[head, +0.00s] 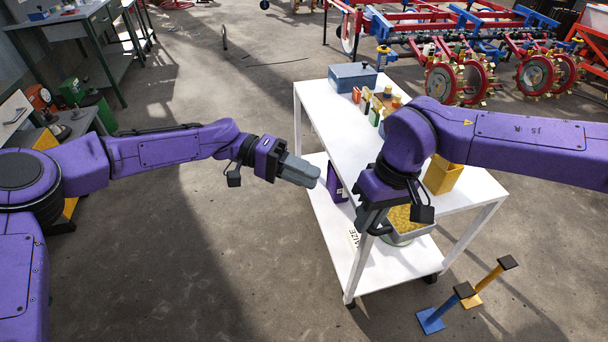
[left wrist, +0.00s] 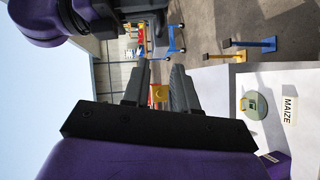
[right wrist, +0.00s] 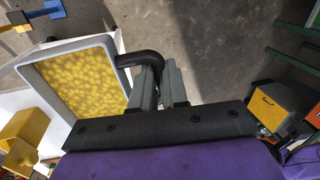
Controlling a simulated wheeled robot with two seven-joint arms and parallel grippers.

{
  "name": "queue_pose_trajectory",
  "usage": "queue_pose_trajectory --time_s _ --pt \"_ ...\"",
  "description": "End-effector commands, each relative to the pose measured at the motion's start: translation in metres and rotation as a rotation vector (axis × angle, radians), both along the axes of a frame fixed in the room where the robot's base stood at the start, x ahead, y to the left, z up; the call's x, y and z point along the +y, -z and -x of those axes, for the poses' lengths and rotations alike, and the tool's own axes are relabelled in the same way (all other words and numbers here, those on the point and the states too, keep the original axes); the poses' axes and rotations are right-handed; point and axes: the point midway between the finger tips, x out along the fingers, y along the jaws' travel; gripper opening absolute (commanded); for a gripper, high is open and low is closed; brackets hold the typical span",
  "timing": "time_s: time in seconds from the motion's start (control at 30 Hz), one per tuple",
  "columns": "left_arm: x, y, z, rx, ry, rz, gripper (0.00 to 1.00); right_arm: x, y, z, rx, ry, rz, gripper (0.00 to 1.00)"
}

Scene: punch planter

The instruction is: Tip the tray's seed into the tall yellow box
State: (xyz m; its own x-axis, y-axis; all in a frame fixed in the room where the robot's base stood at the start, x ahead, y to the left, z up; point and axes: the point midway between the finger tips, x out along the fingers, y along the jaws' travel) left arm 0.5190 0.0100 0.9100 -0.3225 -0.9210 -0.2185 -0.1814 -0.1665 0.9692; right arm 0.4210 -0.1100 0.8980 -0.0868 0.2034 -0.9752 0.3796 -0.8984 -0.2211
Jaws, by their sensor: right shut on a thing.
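The grey tray (head: 414,232) holds a layer of yellow seed (head: 403,218). It also shows in the right wrist view (right wrist: 108,42), with its seed spread across it. My right gripper (head: 368,222) is shut on the tray's black handle (right wrist: 143,57) and holds the tray by the near side of the white table. The tall yellow box (head: 443,176) stands on the table top, beyond the tray; its open top shows in the right wrist view (right wrist: 22,135). My left gripper (head: 312,177) is open and empty, left of the table. Its fingers stand apart in the left wrist view (left wrist: 160,80).
The white table (head: 335,110) carries a blue-grey box (head: 352,76) and several small items at its far end. Its lower shelf (head: 365,265) holds a MAIZE label (left wrist: 288,110), a round green plate (left wrist: 252,106) and a purple box (head: 336,184). Blue and yellow stands (head: 430,320) are on the floor.

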Motion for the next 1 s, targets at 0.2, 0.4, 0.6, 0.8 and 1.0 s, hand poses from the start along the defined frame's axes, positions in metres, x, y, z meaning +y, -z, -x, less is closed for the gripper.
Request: queue_pose_trajectory --time_s 0.2,0.4,0.6,0.8,1.0 --pt "-0.021 0.006 0.013 -0.008 0.028 -0.001 0.27 0.000 0.000 0.000 -0.001 0.000 0.000 0.00" --pt "-0.064 0.018 0.029 -0.007 0.029 -0.002 0.27 0.000 0.000 0.000 -0.001 0.000 0.000 0.00" --pt "-0.097 0.025 0.041 -0.006 0.026 -0.002 0.27 0.000 0.000 0.000 -0.001 0.000 0.000 0.00" --pt "-0.109 0.028 0.046 -0.008 0.024 -0.001 0.27 0.001 -0.001 0.000 -0.002 -0.002 -0.002 0.00" --pt "-0.110 0.028 0.047 -0.006 0.026 -0.001 0.27 0.001 -0.001 0.000 -0.004 -0.005 -0.004 0.00"
